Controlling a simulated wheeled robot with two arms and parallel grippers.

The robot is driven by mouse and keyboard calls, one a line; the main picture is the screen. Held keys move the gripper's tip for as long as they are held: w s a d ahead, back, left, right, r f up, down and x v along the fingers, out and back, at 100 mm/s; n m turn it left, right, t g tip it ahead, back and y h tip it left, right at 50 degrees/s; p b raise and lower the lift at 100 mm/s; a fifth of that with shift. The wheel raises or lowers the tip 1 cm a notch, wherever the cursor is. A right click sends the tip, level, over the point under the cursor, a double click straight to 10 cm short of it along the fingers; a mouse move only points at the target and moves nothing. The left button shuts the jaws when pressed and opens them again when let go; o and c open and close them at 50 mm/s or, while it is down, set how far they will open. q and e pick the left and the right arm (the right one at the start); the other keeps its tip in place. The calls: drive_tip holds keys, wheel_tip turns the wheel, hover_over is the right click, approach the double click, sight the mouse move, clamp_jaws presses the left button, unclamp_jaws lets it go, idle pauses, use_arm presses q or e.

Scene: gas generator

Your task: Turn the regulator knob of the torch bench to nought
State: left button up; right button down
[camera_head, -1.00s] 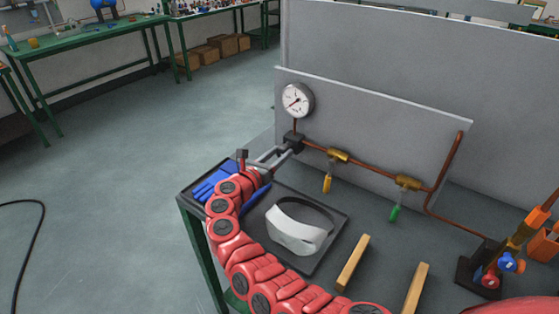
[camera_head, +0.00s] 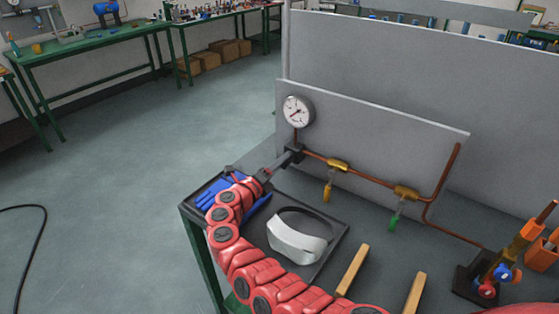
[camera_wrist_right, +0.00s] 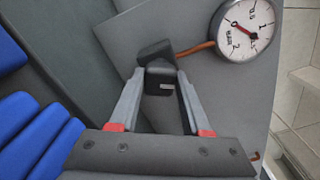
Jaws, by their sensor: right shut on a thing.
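The dark regulator (camera_head: 296,147) sits on the copper pipe below the round white pressure gauge (camera_head: 297,111), in front of the grey panel. My right gripper (camera_head: 286,157) reaches it from the front left and is shut on its dark knob. In the right wrist view the two fingers (camera_wrist_right: 160,84) close on the knob (camera_wrist_right: 160,76), and the regulator body (camera_wrist_right: 156,51) lies just beyond. I cannot read the knob's setting. My left gripper is not in view.
A tray (camera_head: 342,239) with a white visor (camera_head: 297,240) and blue gloves (camera_head: 208,191) lies under and beside my right arm. Yellow (camera_head: 327,192) and green (camera_head: 394,219) valve handles hang along the pipe to the right. A torch (camera_head: 514,252) stands at far right.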

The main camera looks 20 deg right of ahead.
drive_tip(key=n+p, duration=0.2)
drive_tip(key=n, duration=0.1)
drive_tip(key=shift+a+n, duration=0.1)
drive_tip(key=shift+n, duration=0.3)
drive_tip(key=shift+f+n+p, duration=0.2)
drive_tip(key=shift+n+p, duration=0.15)
drive_tip(key=shift+n, duration=0.45)
drive_tip(key=shift+c, duration=1.8)
unclamp_jaws()
drive_tip(key=b+v, duration=0.2)
drive_tip(key=v, duration=1.5)
drive_tip(key=shift+s+a, duration=0.15)
drive_tip(key=shift+r, duration=0.1)
